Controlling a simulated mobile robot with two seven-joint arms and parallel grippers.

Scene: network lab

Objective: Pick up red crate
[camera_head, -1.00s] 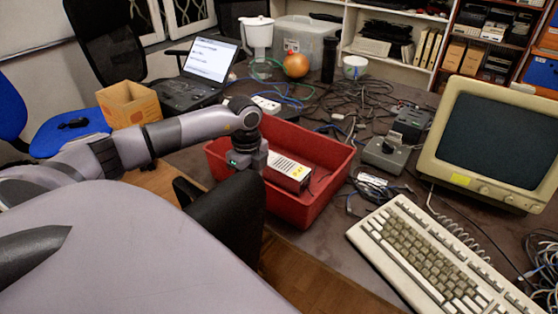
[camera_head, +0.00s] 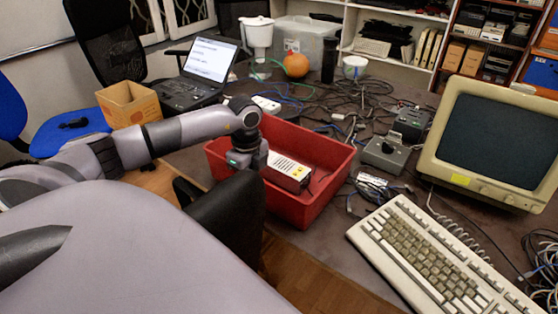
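The red crate (camera_head: 318,205) stands on the dark table, left of the keyboard. A white box with a vented top and yellow marks (camera_head: 288,172) lies in it. My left arm reaches in from the left, and my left gripper (camera_head: 247,158) is at the crate's left side, pointing down by the rim. Its fingertips are hidden, so I cannot tell whether they are shut on the crate wall. A black chair back hides the crate's near left corner. My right gripper is not in view.
The black chair back (camera_head: 228,215) stands close against the crate's front left. A beige keyboard (camera_head: 440,255) and monitor (camera_head: 495,140) are at the right. Tangled cables and a grey switch box (camera_head: 388,155) lie right of the crate. A laptop (camera_head: 203,75) stands behind.

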